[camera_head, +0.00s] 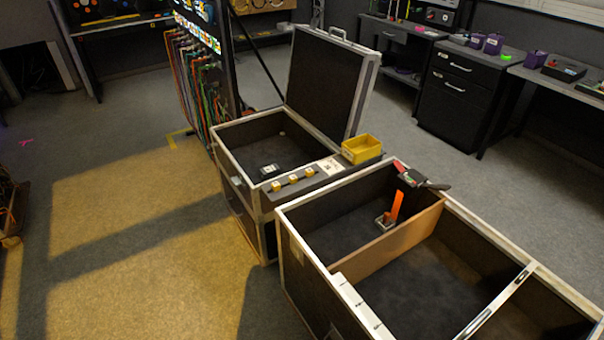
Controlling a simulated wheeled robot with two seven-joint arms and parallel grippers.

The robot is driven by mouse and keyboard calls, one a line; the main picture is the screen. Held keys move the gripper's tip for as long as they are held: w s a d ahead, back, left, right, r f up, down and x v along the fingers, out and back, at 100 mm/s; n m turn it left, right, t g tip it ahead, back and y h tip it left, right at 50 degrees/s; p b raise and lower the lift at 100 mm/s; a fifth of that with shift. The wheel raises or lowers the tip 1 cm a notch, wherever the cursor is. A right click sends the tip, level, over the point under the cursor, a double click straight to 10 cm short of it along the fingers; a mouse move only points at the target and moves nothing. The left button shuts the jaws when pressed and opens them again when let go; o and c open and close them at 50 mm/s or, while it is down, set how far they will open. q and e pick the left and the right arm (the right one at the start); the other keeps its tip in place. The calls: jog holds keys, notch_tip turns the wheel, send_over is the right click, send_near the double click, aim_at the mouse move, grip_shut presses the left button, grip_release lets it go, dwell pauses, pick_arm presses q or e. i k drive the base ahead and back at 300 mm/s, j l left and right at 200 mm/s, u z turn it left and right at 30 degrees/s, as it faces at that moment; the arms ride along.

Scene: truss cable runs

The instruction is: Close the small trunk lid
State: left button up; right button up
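The small trunk (221,148) is a dark case with pale metal edges, standing near the middle of the head view. Its lid (327,82) is open, standing up and tilted back on the far right side, with a handle (338,34) on its top edge. A small dark item with a pale top (269,170) lies inside on the trunk floor. Neither of my grippers shows in the head view.
A larger open trunk (285,228) with a wooden divider (390,245) stands in front at right, holding an orange tool (396,207). A yellow bin (361,149) sits on the ledge between the trunks. Hanging cables (190,90) stand behind.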

aim_at(330, 84)
jog(key=i+j, duration=0.4)
jog(key=i+j+z, duration=0.15)
jog(key=i+j, duration=0.7)
jog(key=j, duration=0.2)
jog(key=z, duration=0.05)
